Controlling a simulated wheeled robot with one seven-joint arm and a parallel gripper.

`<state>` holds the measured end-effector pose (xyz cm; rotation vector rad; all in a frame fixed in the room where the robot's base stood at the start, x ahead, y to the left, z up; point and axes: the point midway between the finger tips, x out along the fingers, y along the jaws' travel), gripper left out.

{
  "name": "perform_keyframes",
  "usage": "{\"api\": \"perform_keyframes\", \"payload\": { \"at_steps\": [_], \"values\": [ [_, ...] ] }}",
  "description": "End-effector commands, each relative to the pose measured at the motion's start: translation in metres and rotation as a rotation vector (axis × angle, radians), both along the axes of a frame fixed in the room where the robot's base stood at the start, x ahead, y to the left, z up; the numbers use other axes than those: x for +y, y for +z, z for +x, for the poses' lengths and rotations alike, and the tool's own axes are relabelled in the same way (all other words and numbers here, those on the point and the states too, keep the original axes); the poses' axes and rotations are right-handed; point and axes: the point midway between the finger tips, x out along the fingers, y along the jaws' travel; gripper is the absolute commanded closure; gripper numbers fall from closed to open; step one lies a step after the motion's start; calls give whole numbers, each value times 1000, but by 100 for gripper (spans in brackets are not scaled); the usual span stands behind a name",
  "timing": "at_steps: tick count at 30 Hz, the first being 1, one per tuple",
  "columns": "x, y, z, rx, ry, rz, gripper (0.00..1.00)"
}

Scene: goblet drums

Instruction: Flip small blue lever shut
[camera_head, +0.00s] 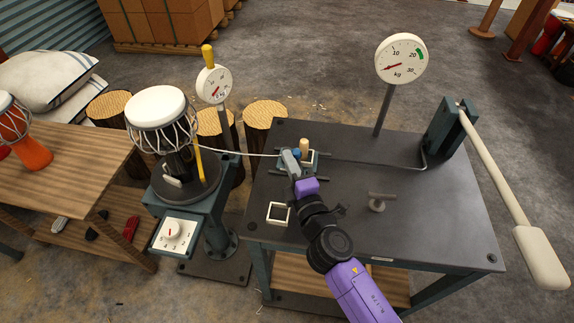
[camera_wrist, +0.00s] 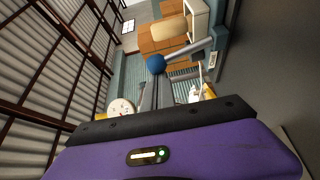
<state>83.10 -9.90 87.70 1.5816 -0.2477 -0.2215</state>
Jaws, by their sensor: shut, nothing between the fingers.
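The small blue lever's ball knob (camera_wrist: 156,64) shows in the wrist view just beyond my fingertips, on a grey metal arm that runs to the right. In the head view the blue knob (camera_head: 296,153) is small and partly hidden beside my gripper (camera_head: 289,158). My gripper (camera_wrist: 156,84) is shut and empty, with its tips very close to the knob; I cannot tell whether they touch. The lever sits at a small clamp block (camera_head: 313,160) on the dark metal table, where a thin cord ends.
A beige peg (camera_head: 304,145) stands beside the lever. The cord (camera_head: 240,154) runs left to the goblet drum (camera_head: 160,107) on its stand. A kg dial (camera_head: 402,59) and a long-handled lever (camera_head: 495,170) stand at the right.

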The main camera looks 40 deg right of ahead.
Motion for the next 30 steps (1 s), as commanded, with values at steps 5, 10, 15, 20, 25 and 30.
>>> {"api": "perform_keyframes", "payload": {
  "at_steps": [5,10,15,20,25,30],
  "values": [
    [-7,-8,-6,-78,-2,74,100],
    [-12,-3,-12,-152,-1,149,100],
    [-16,1,-16,-201,-1,197,100],
    [-19,3,-19,-234,-3,231,100],
    [-20,4,-21,-239,2,236,100],
    [-23,5,-24,-238,2,236,100]
  ]
}}
